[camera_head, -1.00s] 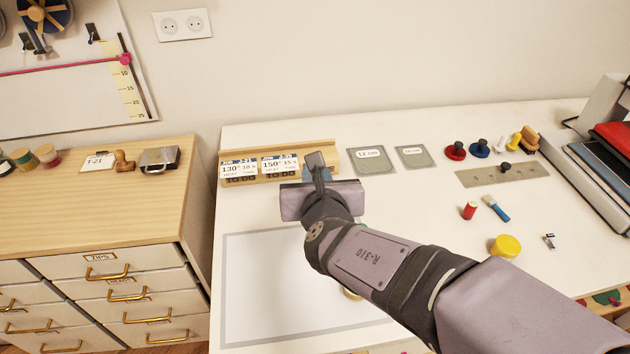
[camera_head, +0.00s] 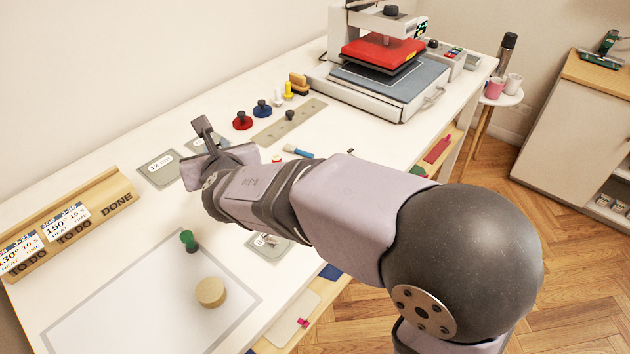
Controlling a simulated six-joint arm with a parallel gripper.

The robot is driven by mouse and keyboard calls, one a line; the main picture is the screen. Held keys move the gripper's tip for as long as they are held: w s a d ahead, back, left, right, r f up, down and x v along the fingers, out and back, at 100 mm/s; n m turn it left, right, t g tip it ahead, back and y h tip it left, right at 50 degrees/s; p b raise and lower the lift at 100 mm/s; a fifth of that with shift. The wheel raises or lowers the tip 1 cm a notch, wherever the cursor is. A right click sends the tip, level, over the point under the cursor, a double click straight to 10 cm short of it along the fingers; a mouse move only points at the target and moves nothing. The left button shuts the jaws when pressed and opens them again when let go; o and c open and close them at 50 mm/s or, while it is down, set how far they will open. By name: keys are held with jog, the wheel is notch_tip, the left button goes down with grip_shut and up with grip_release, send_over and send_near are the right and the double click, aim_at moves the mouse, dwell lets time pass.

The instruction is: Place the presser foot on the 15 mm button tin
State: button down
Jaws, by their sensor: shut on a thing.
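My gripper (camera_head: 205,135) is over the back of the white table, seen from behind my wrist. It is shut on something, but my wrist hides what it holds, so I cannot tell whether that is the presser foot. A flat grey square with a pale label reading about 12 (camera_head: 160,170) lies just left of the gripper. A second grey labelled square (camera_head: 196,144) is mostly covered by it; its label is not readable here. Another grey piece with a pale label and a small metal thing (camera_head: 267,242) shows below my forearm. I cannot tell which one is the 15 mm tin.
A wooden card rail (camera_head: 118,196) lies at the left. A green-handled piece (camera_head: 188,240) and a round tan piece (camera_head: 211,291) stand near the front. Red (camera_head: 242,121) and blue (camera_head: 262,109) knobs, a metal strip (camera_head: 290,122) and a heat press (camera_head: 385,65) lie beyond the gripper.

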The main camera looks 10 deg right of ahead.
jog(key=w+d+m+h+b, duration=0.25)
jog(key=d+m+h, duration=0.6)
jog(key=d, duration=1.35)
jog(key=shift+n, duration=0.35)
jog(key=shift+w+a+f+b, duration=0.1)
jog(key=shift+w+f+b, duration=0.05)
jog(key=shift+f, duration=1.65)
jog(key=shift+w+a+f+b, duration=0.1)
jog(key=shift+w+f+b, duration=0.05)
jog(key=shift+f, duration=1.65)
jog(key=shift+w+a+f+b, duration=0.1)
jog(key=shift+w+f+b, duration=0.05)
jog(key=shift+f, duration=1.65)
jog(key=shift+f, duration=0.25)
jog(key=c, duration=1.7)
grip_release()
jog(key=shift+r, duration=0.1)
jog(key=shift+r, duration=0.2)
jog(key=v, duration=1.2)
jog(key=shift+w+a+r, duration=0.1)
jog(key=shift+a, duration=0.05)
